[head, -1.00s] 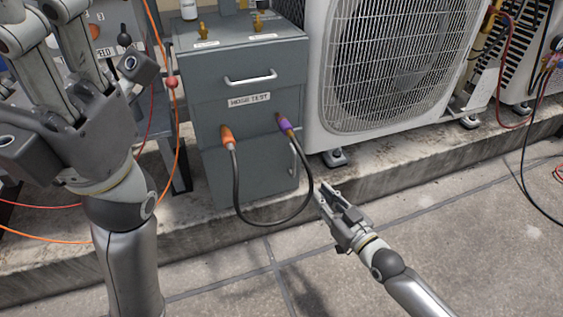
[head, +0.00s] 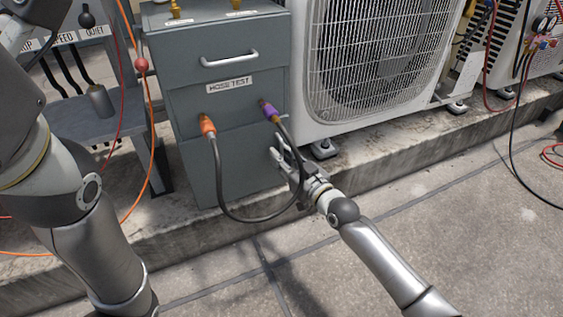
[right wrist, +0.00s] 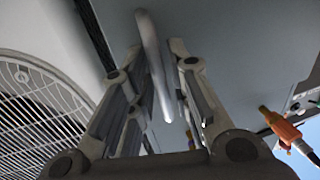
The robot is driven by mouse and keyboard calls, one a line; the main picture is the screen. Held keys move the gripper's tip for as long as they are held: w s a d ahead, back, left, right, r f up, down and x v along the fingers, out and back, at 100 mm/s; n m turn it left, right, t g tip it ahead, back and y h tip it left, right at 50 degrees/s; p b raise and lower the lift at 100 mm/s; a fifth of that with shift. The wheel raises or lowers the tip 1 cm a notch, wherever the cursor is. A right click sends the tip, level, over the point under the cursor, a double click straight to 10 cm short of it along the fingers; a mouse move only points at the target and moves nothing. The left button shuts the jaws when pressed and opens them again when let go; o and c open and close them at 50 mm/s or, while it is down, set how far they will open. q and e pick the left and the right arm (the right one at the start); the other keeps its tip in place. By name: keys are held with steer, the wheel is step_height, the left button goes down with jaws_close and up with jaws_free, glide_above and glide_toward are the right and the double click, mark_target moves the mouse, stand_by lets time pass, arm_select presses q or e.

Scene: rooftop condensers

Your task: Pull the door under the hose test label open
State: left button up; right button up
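The grey cabinet (head: 185,95) carries a HOSE TEST label (head: 231,83). Below the label, its lower door (head: 215,170) looks closed. The door's upright handle is mostly hidden by my right gripper (head: 279,146) in the head view. In the right wrist view the pale handle bar (right wrist: 153,60) runs between the two fingers of my right gripper (right wrist: 157,48). The fingers stand apart on either side of it, and I see no clear grip on it.
A black hose (head: 222,190) loops from an orange connector (head: 207,126) to a purple connector (head: 268,110) across the door front, close to my right gripper. A white condenser unit (head: 300,75) stands to the right. The paving (head: 420,235) in front is free.

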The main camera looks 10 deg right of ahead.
steer(key=shift+w+a, duration=0.1)
steer(key=shift+w, duration=0.1)
steer(key=shift+c, duration=0.2)
jaws_close()
steer(key=shift+s+r, duration=0.1)
